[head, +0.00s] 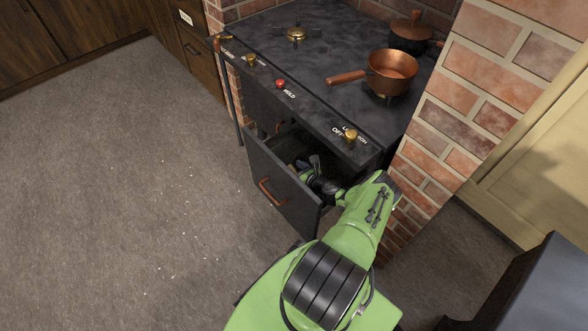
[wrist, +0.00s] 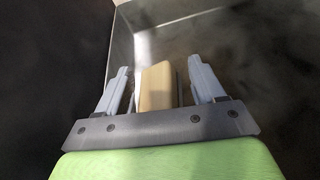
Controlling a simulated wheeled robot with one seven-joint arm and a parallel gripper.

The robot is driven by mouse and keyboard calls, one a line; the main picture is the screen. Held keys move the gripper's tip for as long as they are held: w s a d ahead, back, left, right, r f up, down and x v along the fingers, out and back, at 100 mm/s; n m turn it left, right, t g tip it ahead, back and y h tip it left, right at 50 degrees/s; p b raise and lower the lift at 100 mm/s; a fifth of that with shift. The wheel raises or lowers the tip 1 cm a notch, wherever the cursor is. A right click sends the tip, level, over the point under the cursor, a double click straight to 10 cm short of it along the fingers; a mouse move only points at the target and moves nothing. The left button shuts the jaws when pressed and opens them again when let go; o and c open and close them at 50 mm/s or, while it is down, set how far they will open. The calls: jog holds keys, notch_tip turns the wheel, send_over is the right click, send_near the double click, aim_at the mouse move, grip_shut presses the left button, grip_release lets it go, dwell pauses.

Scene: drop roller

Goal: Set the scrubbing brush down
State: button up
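A tan, block-shaped thing, seemingly the scrubbing brush (wrist: 157,88), shows between the two fingers of my gripper (wrist: 160,84) in the wrist view. The fingers stand apart, with a narrow gap on each side of it. Its bristles are not visible. In the head view my gripper (head: 312,166) reaches down into the pulled-out drawer (head: 282,187) under the stove. The brush cannot be made out there, as my gripper and the shadow cover that spot. The wrist view shows the drawer's grey inner walls (wrist: 125,45) around the brush.
The dark stove top (head: 320,65) above the drawer holds a copper saucepan (head: 390,72) and a lidded pot (head: 411,34). A brick wall (head: 440,130) stands close to the right of my arm. The floor (head: 120,180) to the left is open.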

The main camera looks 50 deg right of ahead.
jog(key=shift+o, duration=0.3)
jog(key=shift+r, duration=0.1)
jog(key=r+p+v, duration=0.1)
jog(key=p+v, duration=0.3)
jog(key=v, duration=0.8)
